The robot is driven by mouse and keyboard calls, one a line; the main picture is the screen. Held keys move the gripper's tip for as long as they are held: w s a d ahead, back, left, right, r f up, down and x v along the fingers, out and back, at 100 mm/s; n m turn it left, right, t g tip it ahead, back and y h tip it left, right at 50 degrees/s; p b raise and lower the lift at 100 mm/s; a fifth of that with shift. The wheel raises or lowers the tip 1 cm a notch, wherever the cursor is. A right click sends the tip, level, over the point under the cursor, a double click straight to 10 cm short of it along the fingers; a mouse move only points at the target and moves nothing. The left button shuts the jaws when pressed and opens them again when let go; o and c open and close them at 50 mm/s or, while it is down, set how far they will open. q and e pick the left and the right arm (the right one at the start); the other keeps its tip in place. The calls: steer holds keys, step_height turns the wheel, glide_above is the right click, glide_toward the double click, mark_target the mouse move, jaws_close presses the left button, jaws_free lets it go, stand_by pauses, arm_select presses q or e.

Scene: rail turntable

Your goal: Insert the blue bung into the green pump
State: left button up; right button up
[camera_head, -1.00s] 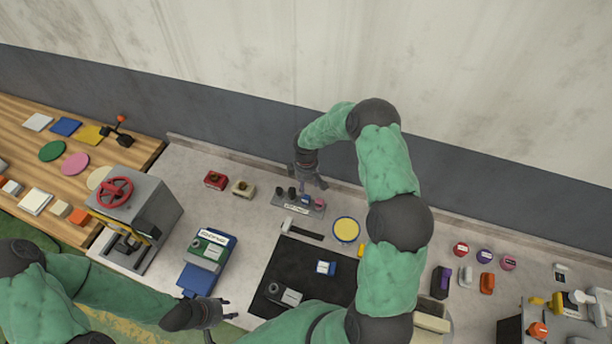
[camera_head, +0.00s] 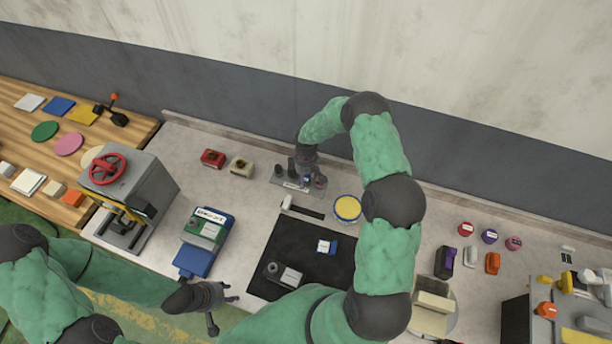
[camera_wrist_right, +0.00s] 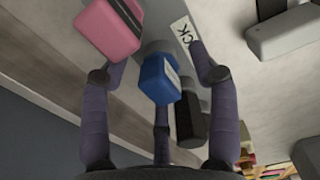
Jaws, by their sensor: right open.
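The blue bung (camera_wrist_right: 158,82) stands in the rack (camera_head: 287,183), between the spread fingers of my right gripper (camera_wrist_right: 160,75) in the wrist view. My right gripper, also in the head view (camera_head: 308,181), is open and over the rack, hiding much of it. I cannot tell whether any finger touches the bung. A pink bung (camera_wrist_right: 107,30) is close beside the left finger, and a dark bung (camera_wrist_right: 192,115) is by the right one. The green pump (camera_head: 204,231) lies at the left on a blue base.
A black mat (camera_head: 310,263) holds a grey part and a small blue-and-white block. A yellow-topped disc (camera_head: 347,208) is right of the rack. Red (camera_head: 212,159) and cream (camera_head: 241,166) blocks stand to its left.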

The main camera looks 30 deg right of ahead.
steer(key=c, duration=1.1)
steer(key=o, duration=1.1)
arm_select(q)
step_height(320, 180, up, 5)
steer(key=p, duration=0.5)
steer(key=shift+r, duration=0.15)
arm_select(e)
step_height(320, 180, up, 11)
steer(key=shift+f, duration=0.15)
steer(key=shift+s+d+r+p, duration=0.2)
steer(key=shift+s+r+p, duration=0.05)
steer(key=shift+p, duration=0.15)
steer(key=shift+s+d+r+t+y, duration=0.1)
steer(key=shift+s+d+t+y, duration=0.15)
steer(key=shift+t+y, duration=0.25)
arm_select(q)
step_height(320, 180, up, 2)
steer(key=shift+r+p, duration=0.1)
steer(key=shift+p, duration=0.75)
arm_select(e)
steer(key=f, duration=0.7)
steer(key=w+a+f, duration=0.1)
steer(key=f, duration=0.2)
steer(key=shift+f, duration=0.35)
